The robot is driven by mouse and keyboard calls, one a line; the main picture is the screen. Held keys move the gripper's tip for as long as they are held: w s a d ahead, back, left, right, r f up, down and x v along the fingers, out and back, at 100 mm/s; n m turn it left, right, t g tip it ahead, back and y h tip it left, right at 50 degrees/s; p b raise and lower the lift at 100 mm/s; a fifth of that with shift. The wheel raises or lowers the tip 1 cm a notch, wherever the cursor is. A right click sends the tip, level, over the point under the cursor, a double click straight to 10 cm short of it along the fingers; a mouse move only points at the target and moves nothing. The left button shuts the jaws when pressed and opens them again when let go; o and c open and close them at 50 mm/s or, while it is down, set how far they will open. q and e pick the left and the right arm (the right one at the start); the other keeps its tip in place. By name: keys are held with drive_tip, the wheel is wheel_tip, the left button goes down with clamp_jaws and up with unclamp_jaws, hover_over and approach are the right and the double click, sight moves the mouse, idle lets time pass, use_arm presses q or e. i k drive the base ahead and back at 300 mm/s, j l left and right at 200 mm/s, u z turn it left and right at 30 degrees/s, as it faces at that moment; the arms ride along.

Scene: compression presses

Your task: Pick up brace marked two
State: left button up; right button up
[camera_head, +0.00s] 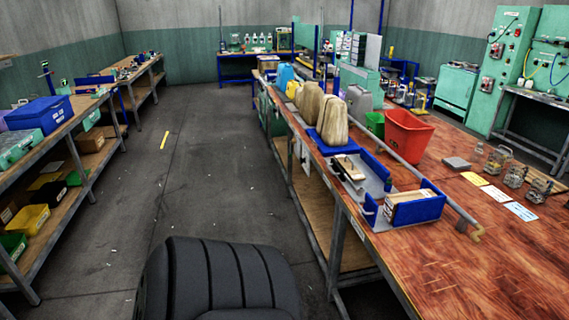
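Several small metal fixtures that may be braces stand at the right of the wooden table (480,280): one at the back (497,160), one in the middle (516,175) and one in front (540,188). Neither of my grippers is in view.
A long grey bar (440,195) with a brass end lies along the table. Blue trays (420,208), tan containers (333,122) and a red bin (408,135) stand on its left side. A black padded chair-like thing (220,280) is in front. The aisle floor (200,170) is mostly clear.

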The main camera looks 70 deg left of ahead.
sight(349, 166)
drive_tip(key=u, duration=1.8)
drive_tip(key=z, duration=3.3)
drive_tip(key=u, duration=3.35)
